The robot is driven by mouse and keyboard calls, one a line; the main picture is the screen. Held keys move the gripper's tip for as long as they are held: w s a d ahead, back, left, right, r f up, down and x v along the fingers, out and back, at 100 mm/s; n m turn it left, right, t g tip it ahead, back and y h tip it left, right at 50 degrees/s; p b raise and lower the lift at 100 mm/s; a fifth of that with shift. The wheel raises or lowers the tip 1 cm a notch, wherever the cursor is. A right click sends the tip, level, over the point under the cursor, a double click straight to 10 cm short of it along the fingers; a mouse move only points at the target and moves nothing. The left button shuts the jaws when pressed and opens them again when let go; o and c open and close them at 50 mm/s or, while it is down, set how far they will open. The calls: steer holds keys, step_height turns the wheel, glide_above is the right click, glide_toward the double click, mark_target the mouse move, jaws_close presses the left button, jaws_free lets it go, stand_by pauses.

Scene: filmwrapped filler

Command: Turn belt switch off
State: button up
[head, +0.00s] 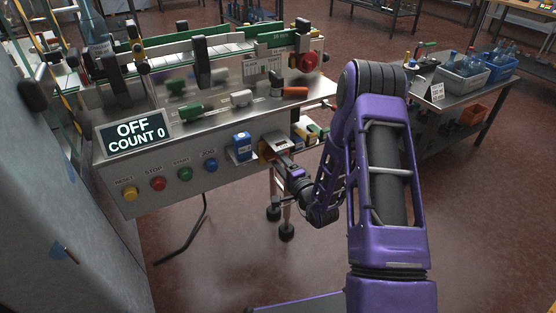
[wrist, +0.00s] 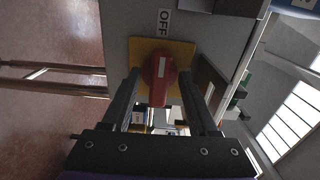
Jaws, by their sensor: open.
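The belt switch is a red rotary knob (wrist: 158,80) on a yellow plate (wrist: 187,52), fixed to the grey front panel. In the wrist view its handle with a white mark points down the picture, and a label reading OFF (wrist: 164,21) sits above the plate. My gripper (wrist: 159,76) is open, its two dark fingers on either side of the red handle with gaps showing. In the head view my gripper (head: 278,156) is at the right end of the panel and hides most of the switch; an edge of its yellow plate (head: 263,149) shows.
The machine's display (head: 136,134) reads OFF, COUNT 0. Yellow, red, green and blue push buttons (head: 157,184) line the panel, with a blue box (head: 241,145) left of my gripper. A side table with bins (head: 465,78) stands at the right. Floor between is clear.

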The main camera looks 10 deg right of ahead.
steer(key=v, duration=1.7)
steer(key=shift+s, duration=0.2)
steer(key=shift+w, duration=0.1)
